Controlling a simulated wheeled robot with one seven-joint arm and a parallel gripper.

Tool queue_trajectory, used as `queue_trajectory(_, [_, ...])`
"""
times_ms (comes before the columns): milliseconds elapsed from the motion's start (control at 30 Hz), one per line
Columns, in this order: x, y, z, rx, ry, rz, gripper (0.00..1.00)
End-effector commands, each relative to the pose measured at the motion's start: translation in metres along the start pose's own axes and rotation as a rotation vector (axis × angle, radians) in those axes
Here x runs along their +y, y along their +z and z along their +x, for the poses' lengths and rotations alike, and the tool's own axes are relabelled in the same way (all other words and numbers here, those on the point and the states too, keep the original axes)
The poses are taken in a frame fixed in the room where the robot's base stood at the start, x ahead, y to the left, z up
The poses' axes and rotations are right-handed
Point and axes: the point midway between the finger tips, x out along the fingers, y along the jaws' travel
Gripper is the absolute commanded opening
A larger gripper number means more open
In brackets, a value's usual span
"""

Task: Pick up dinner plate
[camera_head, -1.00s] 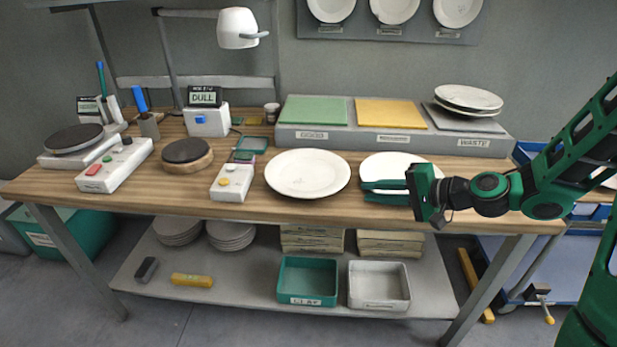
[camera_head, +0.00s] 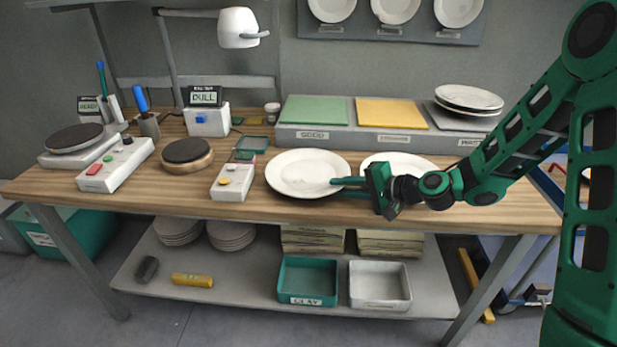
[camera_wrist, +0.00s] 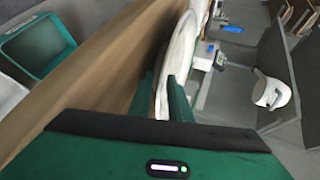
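A white dinner plate (camera_head: 302,172) lies near the front middle of the table. A second white plate (camera_head: 408,162) lies to its right, partly behind my gripper. My gripper (camera_head: 335,186) reaches in from the right, with its green fingers at the right edge of the left plate. In the wrist view the fingers (camera_wrist: 160,82) are spread, one on each side of the plate's rim (camera_wrist: 178,55). A firm grip does not show, and the plate still appears to rest at the table.
A raised grey shelf with a green pad (camera_head: 314,110), a yellow pad (camera_head: 391,113) and stacked plates (camera_head: 468,98) stands behind. A button box (camera_head: 232,182) is left of the plate. A lamp (camera_head: 238,28) hangs above. Bins (camera_head: 307,300) sit below.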

Motion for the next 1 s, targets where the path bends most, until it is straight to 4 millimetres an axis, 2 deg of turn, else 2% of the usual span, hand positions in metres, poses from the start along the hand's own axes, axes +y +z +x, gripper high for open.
queue_trajectory(233, [0.0002,-0.0003,0.0039,0.002,0.000,0.000,0.17])
queue_trajectory(267, [0.0002,-0.0004,0.0039,0.002,0.000,0.000,0.12])
queue_trajectory(300, [0.0002,-0.0004,0.0039,0.002,0.000,0.000,0.03])
queue_trajectory(333, [0.0002,-0.0004,0.0038,0.002,0.001,0.000,0.00])
queue_trajectory(1000, [0.0016,-0.0003,0.0035,0.001,0.004,-0.001,0.00])
